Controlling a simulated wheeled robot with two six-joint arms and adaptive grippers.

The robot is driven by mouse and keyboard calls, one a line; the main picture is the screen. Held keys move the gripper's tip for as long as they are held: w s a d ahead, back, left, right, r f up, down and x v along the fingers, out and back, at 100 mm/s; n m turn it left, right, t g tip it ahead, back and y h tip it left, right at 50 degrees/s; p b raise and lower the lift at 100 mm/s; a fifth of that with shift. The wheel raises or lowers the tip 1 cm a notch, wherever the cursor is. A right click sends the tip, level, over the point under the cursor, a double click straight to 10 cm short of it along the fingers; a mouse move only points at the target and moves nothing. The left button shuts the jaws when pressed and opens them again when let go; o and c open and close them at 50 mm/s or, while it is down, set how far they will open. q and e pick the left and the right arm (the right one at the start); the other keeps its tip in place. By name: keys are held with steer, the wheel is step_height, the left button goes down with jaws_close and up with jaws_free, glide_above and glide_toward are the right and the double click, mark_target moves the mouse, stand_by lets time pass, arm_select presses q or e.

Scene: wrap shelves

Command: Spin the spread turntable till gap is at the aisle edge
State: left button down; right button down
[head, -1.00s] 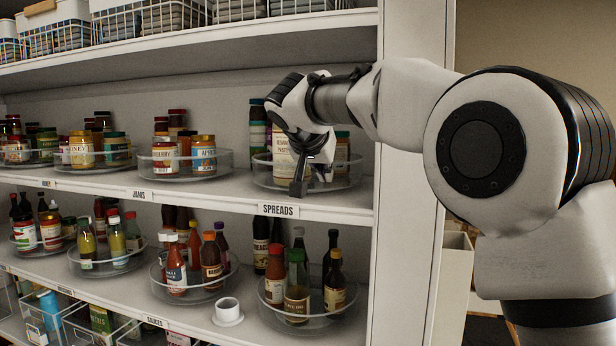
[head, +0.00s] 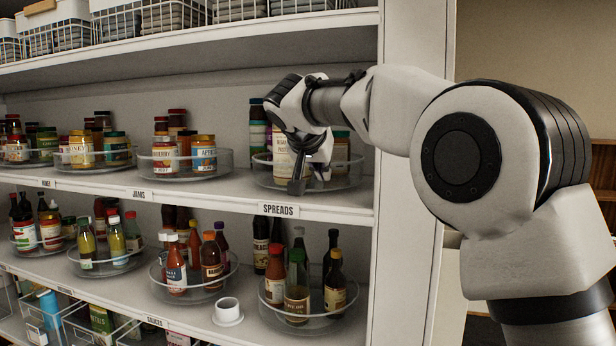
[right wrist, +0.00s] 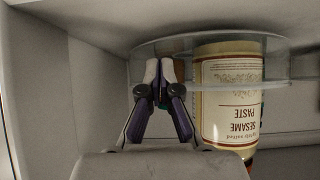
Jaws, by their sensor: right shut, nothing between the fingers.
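The spreads turntable (head: 349,180), a clear round tray with a raised rim, sits at the right end of the middle shelf above the SPREADS label (head: 278,209). A tall cream sesame paste jar (head: 281,160) stands on its front part and looks upside down in the right wrist view (right wrist: 228,95). My right gripper (head: 297,187) is shut and empty at the front rim, beside this jar. In the right wrist view its fingertips (right wrist: 160,70) overlap the clear rim (right wrist: 272,88); I cannot tell whether they touch it. My arm hides part of the tray, and I cannot make out the gap.
The jams turntable (head: 215,165) with jars stands to the left on the same shelf. The upright side panel (head: 411,200) closes the shelf on the right. Bottles on turntables (head: 275,306) and a white cup (head: 228,310) stand on the shelf below.

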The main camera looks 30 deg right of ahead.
steer(key=shift+w, duration=0.15)
steer(key=shift+a, duration=0.1)
steer(key=shift+w+a, duration=0.2)
steer(key=shift+a, duration=0.3)
steer(key=shift+w+a, duration=0.15)
steer(key=shift+a, duration=0.35)
